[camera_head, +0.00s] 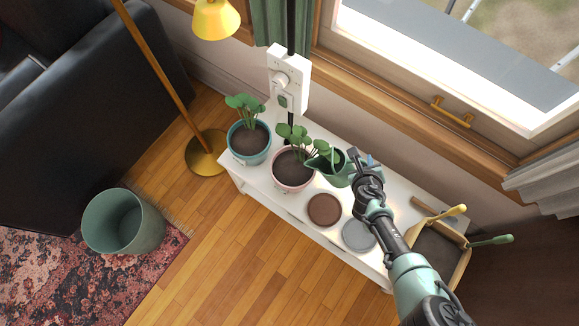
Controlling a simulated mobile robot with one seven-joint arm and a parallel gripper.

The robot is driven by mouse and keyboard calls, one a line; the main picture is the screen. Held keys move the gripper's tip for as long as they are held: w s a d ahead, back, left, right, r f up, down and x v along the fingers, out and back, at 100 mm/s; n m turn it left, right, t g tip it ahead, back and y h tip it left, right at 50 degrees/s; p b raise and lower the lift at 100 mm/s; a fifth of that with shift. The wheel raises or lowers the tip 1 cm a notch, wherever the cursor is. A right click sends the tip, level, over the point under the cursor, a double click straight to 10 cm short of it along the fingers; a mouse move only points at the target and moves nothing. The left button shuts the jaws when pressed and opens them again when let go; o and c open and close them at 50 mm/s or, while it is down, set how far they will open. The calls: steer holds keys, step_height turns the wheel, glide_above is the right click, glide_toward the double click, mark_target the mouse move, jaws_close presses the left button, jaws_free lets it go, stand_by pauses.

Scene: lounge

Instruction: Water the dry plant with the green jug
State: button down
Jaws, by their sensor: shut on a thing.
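My gripper (361,166) is shut on the green jug (338,176) and holds it over the white shelf (270,194). The jug's spout points left, close to the pink-potted plant (293,175); I cannot tell whether they touch, nor clearly how far the jug is tilted. The pink-potted plant has green leaves and dark soil. A second plant in a teal pot (249,143) stands to its left, also with green leaves and dark soil. I cannot tell from the soil which plant is dry. The jug's handle is hidden by my gripper.
A brown disc (324,210) and a grey disc (358,235) lie on the shelf. A tray with tools (436,256) is at right. A white box with a knob (288,80) is behind the plants. A floor lamp (207,152) and green bin (121,224) stand left.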

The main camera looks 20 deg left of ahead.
steer(key=f+b, duration=0.2)
steer(key=b, duration=0.1)
steer(key=f+y+b, duration=0.1)
steer(key=f+b, duration=0.2)
steer(key=d+f+m+y+b, duration=0.1)
steer(key=f+b, duration=0.1)
steer(key=f, duration=0.1)
steer(key=shift+w+d+f+b, duration=0.1)
steer(key=shift+w+f+b, duration=0.15)
steer(key=shift+b, duration=0.15)
step_height(320, 180, down, 2)
steer(key=y+b, duration=0.1)
steer(key=b, duration=0.2)
steer(key=shift+d+m+g+y, duration=0.1)
steer(key=shift+m+g+y, duration=0.3)
step_height(320, 180, up, 5)
steer(key=p, duration=0.4)
steer(key=shift+p, duration=0.3)
steer(key=shift+s, duration=0.1)
